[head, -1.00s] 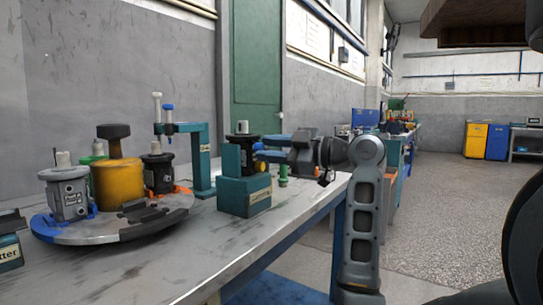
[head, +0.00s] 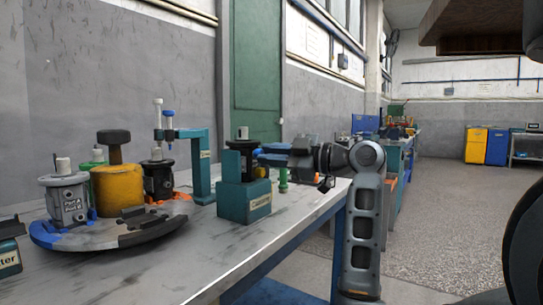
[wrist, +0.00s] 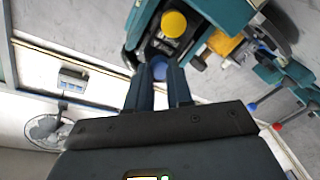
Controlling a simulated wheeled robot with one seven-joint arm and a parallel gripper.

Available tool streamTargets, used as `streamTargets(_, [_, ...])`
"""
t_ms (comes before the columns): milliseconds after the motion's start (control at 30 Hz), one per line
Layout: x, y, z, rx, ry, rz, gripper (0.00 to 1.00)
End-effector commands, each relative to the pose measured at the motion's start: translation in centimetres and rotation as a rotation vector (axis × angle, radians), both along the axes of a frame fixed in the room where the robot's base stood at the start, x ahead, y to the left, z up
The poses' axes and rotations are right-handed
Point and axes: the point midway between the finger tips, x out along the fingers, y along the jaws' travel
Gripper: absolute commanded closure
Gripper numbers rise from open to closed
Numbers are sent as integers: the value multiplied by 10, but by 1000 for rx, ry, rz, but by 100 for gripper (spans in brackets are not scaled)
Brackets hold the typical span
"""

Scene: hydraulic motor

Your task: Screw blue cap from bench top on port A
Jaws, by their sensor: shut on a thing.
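A dark motor (head: 243,134) stands in a teal fixture (head: 245,192) labelled like "Capping" on the bench. My gripper (head: 265,151) reaches in from the right at the motor's side. In the wrist view my gripper (wrist: 159,76) is shut on the blue cap (wrist: 158,69), which sits between the fingertips close against the motor's face. I cannot tell whether the cap is threaded on, and port A's marking is not readable. A yellow round cap (wrist: 174,24) shows on the same motor beyond the blue one. In the head view the fingers largely hide the blue cap.
A round turntable (head: 125,232) at left carries a grey motor (head: 65,200), a dark motor (head: 158,178) and a yellow cylinder (head: 118,190). A teal stand (head: 201,165) rises behind, left of the fixture. The bench front (head: 235,252) is clear.

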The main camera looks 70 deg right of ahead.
Motion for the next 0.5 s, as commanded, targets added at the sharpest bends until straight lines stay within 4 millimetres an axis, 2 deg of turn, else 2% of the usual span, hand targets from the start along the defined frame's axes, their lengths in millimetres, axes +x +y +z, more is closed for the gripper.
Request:
streamTargets(333, [0,0,0,3,0,1,100])
streamTargets(500, [1,0,2,65,-3,1,100])
